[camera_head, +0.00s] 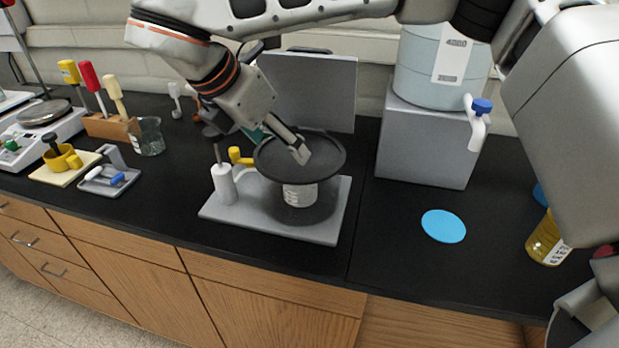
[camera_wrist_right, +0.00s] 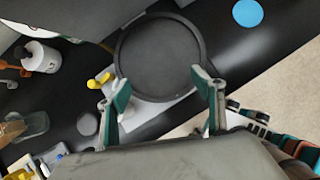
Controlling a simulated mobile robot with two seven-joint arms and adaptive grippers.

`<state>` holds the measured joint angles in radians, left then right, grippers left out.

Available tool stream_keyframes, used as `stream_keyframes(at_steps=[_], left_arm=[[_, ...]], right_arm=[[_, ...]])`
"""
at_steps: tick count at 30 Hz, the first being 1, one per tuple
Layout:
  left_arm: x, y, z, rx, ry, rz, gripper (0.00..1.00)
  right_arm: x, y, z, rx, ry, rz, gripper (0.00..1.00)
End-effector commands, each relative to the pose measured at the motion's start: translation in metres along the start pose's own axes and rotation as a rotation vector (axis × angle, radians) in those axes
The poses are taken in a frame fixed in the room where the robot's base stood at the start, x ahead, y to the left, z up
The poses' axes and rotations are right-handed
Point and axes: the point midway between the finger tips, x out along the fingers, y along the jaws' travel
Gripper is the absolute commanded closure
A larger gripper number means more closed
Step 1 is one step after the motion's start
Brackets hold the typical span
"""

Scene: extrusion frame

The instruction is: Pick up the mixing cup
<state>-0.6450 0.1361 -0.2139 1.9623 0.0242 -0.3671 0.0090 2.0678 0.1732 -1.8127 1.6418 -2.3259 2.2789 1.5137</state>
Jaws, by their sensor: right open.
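My right gripper (camera_head: 284,146) is open over a dark, shallow round dish (camera_head: 318,163) on a white ribbed neck above a grey base plate. I cannot tell whether this dish is the mixing cup. In the right wrist view, the two fingers of the gripper (camera_wrist_right: 163,102) are spread apart, with the dish (camera_wrist_right: 160,58) showing ahead between and beyond them. No object is gripped. Other cup-like things are a clear glass beaker (camera_head: 150,138) and a small yellow holder (camera_head: 63,158), both at the left. My left gripper is not in view.
On the base plate (camera_head: 222,213) a white post (camera_head: 223,185) and a yellow part (camera_head: 238,156) stand left of the dish. A grey block (camera_head: 425,145) carries a large container at the right. A blue disc (camera_head: 443,226) lies on the black bench, with clear surface around it.

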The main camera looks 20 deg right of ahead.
Motion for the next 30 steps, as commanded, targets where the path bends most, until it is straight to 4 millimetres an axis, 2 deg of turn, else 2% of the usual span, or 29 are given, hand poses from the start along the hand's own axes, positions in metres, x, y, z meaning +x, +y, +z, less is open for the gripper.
stream_keyframes(at_steps=[9, 17, 24, 30], left_arm=[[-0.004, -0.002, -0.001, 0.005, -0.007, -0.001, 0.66], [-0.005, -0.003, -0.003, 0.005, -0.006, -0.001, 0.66], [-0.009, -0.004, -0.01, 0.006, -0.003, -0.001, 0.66], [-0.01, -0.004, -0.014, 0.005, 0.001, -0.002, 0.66]], right_arm=[[0.044, -0.001, 0.0, 0.0, 0.003, -0.004, 0.33], [0.064, -0.001, 0.0, -0.002, 0.002, -0.002, 0.33], [0.099, -0.001, 0.0, -0.001, 0.002, -0.004, 0.33], [0.117, -0.001, 0.0, -0.001, 0.001, -0.001, 0.33]])
